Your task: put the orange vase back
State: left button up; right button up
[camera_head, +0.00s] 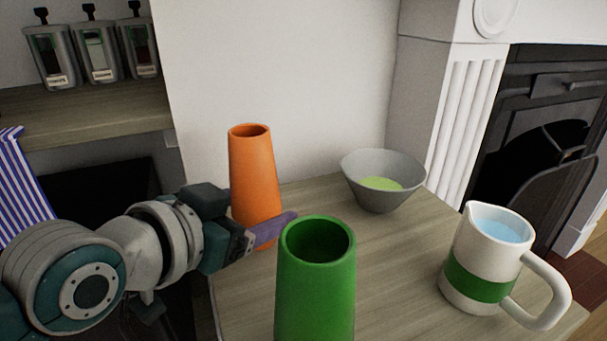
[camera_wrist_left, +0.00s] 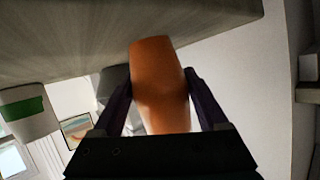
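The orange vase (camera_head: 254,170) stands upright by the table's back left edge in the head view. My left gripper (camera_head: 262,222) has one finger across the vase's front and the other on its far left side. In the left wrist view the orange vase (camera_wrist_left: 160,85) fills the space between the two fingers (camera_wrist_left: 158,88), whose tips appear to touch its sides. The gripper looks shut on it. My right gripper is out of view.
A green vase (camera_head: 316,285) stands close in front of my left gripper. A grey bowl (camera_head: 382,180) with green contents sits at the back of the wooden table (camera_head: 395,270). A white jug (camera_head: 482,260) with a green band stands at right. The table's middle is clear.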

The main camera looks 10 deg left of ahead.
pick_arm(q)
jog(key=o, duration=0.3)
jog(key=shift+r, duration=0.3)
jog(key=p+v, duration=0.5)
jog(key=v, duration=0.6)
jog(key=s+f+n+g+y, duration=0.1)
jog(key=s+g, duration=0.2)
jog(key=s, duration=0.2)
jog(key=s+a+f+n+g+y, duration=0.1)
jog(key=s+g, duration=0.2)
jog(key=s, duration=0.3)
jog(key=s+a+f+n+g+y, duration=0.1)
jog(key=s+f+g, duration=0.1)
jog(key=s, duration=0.3)
jog(key=shift+s+a+f+g+y, duration=0.1)
jog(key=shift+s+a+g+y, duration=0.1)
jog(key=shift+g+y, duration=0.35)
